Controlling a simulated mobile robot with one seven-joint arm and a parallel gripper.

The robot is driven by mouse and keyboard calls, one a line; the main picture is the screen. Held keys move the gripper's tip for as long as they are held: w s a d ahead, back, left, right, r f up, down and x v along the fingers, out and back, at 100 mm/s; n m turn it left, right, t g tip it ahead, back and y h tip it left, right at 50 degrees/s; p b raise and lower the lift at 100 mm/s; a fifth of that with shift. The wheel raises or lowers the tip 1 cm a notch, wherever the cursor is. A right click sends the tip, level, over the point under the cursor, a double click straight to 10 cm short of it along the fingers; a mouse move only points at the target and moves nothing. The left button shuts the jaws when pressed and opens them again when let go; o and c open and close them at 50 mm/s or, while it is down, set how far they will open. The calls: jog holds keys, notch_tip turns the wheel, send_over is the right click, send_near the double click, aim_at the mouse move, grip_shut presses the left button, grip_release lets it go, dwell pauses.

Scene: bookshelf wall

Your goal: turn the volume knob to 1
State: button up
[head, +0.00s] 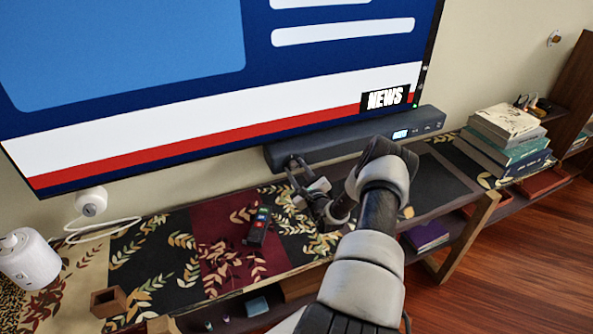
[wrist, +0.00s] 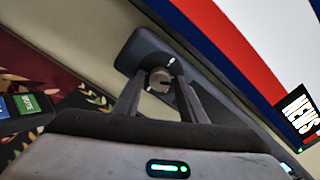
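The soundbar (head: 345,142) is a long dark bar under the TV, with a small lit display near its right end. In the wrist view, a round dark knob (wrist: 159,80) sits on the soundbar's dark face (wrist: 140,48), with a slot-like mark on it and a white mark above. My gripper (head: 303,165) is at the soundbar's left end. In the wrist view its fingers (wrist: 160,76) stand apart on either side of the knob, their tips very close to its edges. I cannot tell whether they touch it. The knob cannot be made out in the head view, and no number is readable.
The TV (head: 200,70) hangs just above. Several books (head: 507,140) are stacked right of the soundbar. A white cylinder (head: 29,259) and a small wooden box (head: 108,302) stand at left.

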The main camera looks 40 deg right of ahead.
jog(key=shift+o, duration=0.2)
jog(key=v, duration=1.7)
jog(key=shift+s, duration=0.25)
